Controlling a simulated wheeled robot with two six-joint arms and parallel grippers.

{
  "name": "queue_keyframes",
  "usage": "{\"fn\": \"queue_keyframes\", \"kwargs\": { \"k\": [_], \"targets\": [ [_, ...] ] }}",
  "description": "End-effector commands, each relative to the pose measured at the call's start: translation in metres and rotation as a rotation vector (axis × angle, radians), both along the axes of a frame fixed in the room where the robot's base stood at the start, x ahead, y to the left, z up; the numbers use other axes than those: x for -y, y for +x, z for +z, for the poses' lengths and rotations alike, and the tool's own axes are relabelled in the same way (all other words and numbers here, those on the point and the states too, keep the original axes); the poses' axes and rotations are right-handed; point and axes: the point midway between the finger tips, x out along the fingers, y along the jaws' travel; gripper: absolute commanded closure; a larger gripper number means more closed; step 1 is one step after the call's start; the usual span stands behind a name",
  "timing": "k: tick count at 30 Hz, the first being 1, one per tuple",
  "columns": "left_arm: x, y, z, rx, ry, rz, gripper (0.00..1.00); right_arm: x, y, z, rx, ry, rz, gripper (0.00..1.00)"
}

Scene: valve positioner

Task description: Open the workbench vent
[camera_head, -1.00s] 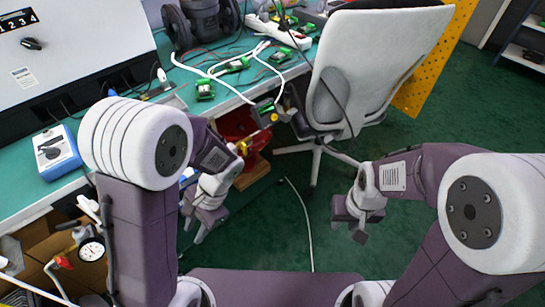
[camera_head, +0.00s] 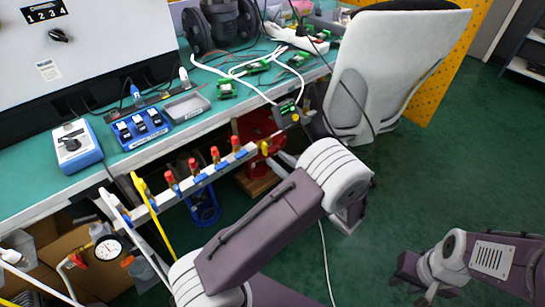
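No part is clearly marked as the vent. A pipe manifold (camera_head: 210,172) runs along the front of the workbench (camera_head: 18,196), with several red-topped valves (camera_head: 215,155) and blue fittings. A yellow handle (camera_head: 264,147) is at its right end. A round gauge (camera_head: 108,249) with red fittings is at lower left. My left arm crosses the lower middle, its white joint right of the yellow handle. My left gripper is hidden behind this arm. My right gripper (camera_head: 412,278) is at lower right over the floor, far from the manifold; its finger gap is unclear, and I see nothing held.
A blue box with a knob (camera_head: 72,146) and a blue tray (camera_head: 141,128) stand on the bench. A white cabinet with a black knob (camera_head: 60,35) stands behind. A white chair (camera_head: 390,65) is at the bench's right. Green floor at right is clear.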

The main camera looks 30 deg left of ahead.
Motion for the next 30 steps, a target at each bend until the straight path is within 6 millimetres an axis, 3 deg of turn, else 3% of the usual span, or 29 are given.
{"fn": "queue_keyframes", "kwargs": {
  "k": [6, 16, 20, 30],
  "targets": [
    [-0.033, 0.013, -0.003, 0.001, -0.001, 0.003, 0.69, 0.000, 0.000, -0.015, 0.000, 0.000, 0.000, 0.69],
    [-0.039, 0.016, 0.000, 0.000, -0.001, 0.000, 0.69, 0.000, 0.000, -0.015, 0.000, 0.000, 0.000, 0.69],
    [-0.039, 0.016, 0.000, 0.000, -0.001, 0.000, 1.00, 0.000, 0.000, -0.015, 0.000, 0.000, 0.000, 0.69],
    [-0.039, 0.016, 0.002, -0.021, 0.007, 0.001, 1.00, 0.000, 0.000, -0.009, 0.000, 0.000, 0.000, 0.69]
  ]
}}
